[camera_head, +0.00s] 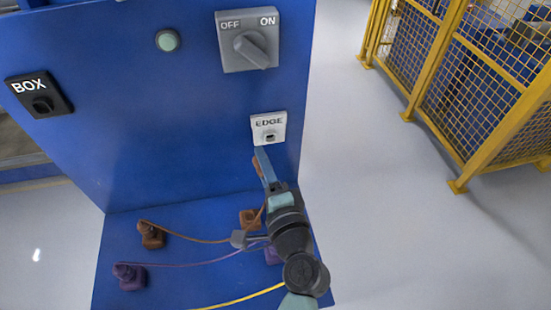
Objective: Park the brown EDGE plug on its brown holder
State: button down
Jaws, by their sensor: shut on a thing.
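My gripper (262,160) is just below the white EDGE socket (269,130) on the blue panel. It is shut on the brown EDGE plug (256,167), of which only a small brown part shows beside the blue finger. A brown holder (248,217) stands on the blue shelf below and left of my gripper, partly behind the brown cable and close to my arm. Nothing can be seen seated on it. I cannot tell the exact gap between the plug and the panel.
On the shelf's left are a brown plug on a base (151,236) and a purple one (129,277), with cables running right. A purple holder (272,256) is partly hidden by my arm. A black BOX socket (40,95) and OFF/ON switch (247,42) are on the panel.

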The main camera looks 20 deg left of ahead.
jog(key=s+a+f+n+g+y, duration=0.1)
jog(key=s+a+f+n+g, duration=0.1)
jog(key=a+n+g, duration=0.7)
jog(key=n+g+h, duration=0.4)
jog(key=n+h, duration=0.4)
jog(key=h, duration=0.4)
send_near(250, 217)
jog(key=shift+a+f, duration=0.1)
jog(key=shift+f, duration=2.5)
jog(key=shift+p, duration=0.9)
jog(key=shift+f+b, duration=0.3)
jog(key=shift+f, duration=0.25)
jog(key=shift+c, duration=2.2)
grip_release()
